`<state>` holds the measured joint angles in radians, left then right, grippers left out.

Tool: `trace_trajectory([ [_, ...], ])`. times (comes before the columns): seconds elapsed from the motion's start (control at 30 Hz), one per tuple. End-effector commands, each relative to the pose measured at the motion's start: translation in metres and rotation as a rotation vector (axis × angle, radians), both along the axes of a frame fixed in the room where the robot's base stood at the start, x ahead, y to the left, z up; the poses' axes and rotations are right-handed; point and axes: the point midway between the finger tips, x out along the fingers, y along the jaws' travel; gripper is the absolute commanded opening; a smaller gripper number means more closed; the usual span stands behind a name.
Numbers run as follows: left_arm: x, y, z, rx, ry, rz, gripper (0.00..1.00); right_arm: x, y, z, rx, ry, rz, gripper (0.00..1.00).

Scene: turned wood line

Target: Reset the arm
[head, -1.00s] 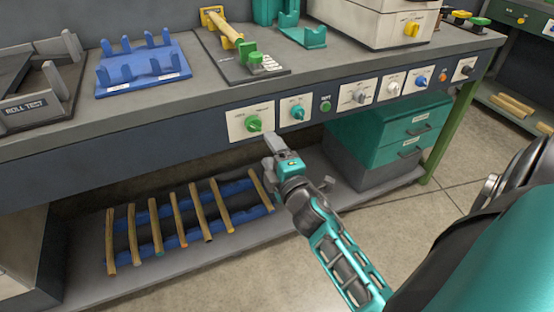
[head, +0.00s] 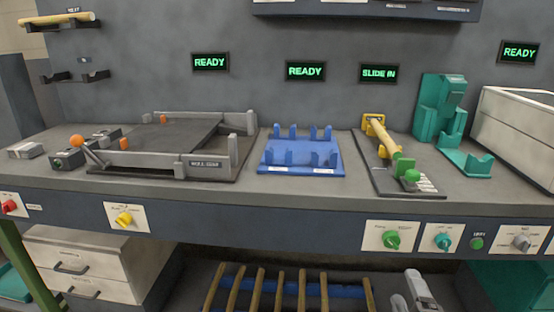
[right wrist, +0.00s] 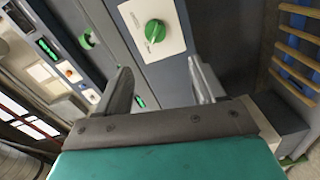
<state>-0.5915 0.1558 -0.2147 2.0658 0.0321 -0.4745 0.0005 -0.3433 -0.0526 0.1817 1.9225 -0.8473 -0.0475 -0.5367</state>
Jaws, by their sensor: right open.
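My right gripper (head: 412,291) shows at the lower edge of the head view, just below the bench's front panel. It is open and empty. In the right wrist view my two fingers (right wrist: 162,88) stand apart, with a green knob (right wrist: 155,30) on a white plate beyond them. That green knob is also in the head view (head: 391,240), above and a little left of the gripper. The gripper appears apart from it. The rest of my right arm is cut off by the frame. My left gripper is not in view.
The bench front (head: 290,226) carries a teal knob (head: 443,241) and a yellow knob (head: 124,218). On top are a roll test fixture (head: 190,160), a blue rack (head: 300,165) and a yellow-and-green device (head: 385,145). Wooden rods (head: 280,292) lie on a lower rack.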

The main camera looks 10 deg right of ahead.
Motion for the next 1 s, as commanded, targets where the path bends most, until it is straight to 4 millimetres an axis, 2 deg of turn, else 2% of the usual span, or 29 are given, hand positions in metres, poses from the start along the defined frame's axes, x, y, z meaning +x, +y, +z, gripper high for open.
trace_trajectory([
  [0.03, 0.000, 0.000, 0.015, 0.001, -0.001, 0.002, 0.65, -0.005, 0.007, 0.006, 0.075, 0.015, 0.013, 0.69],
  [0.07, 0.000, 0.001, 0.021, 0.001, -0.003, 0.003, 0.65, -0.009, 0.012, 0.007, 0.139, 0.027, 0.020, 0.69],
  [0.2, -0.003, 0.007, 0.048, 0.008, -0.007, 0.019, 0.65, -0.036, 0.046, -0.001, 0.537, 0.126, 0.040, 0.69],
  [0.4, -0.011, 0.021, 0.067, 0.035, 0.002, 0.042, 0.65, -0.090, 0.103, -0.021, 1.058, 0.336, -0.011, 0.69],
  [0.5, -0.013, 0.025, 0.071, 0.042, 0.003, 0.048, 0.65, -0.112, 0.122, -0.029, 1.215, 0.416, -0.049, 0.69],
  [0.63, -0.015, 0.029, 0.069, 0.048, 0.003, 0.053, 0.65, -0.125, 0.133, -0.034, 1.309, 0.462, -0.078, 0.69],
  [1.0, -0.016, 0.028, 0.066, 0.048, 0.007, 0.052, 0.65, -0.126, 0.134, -0.036, 1.316, 0.464, -0.079, 0.69],
])
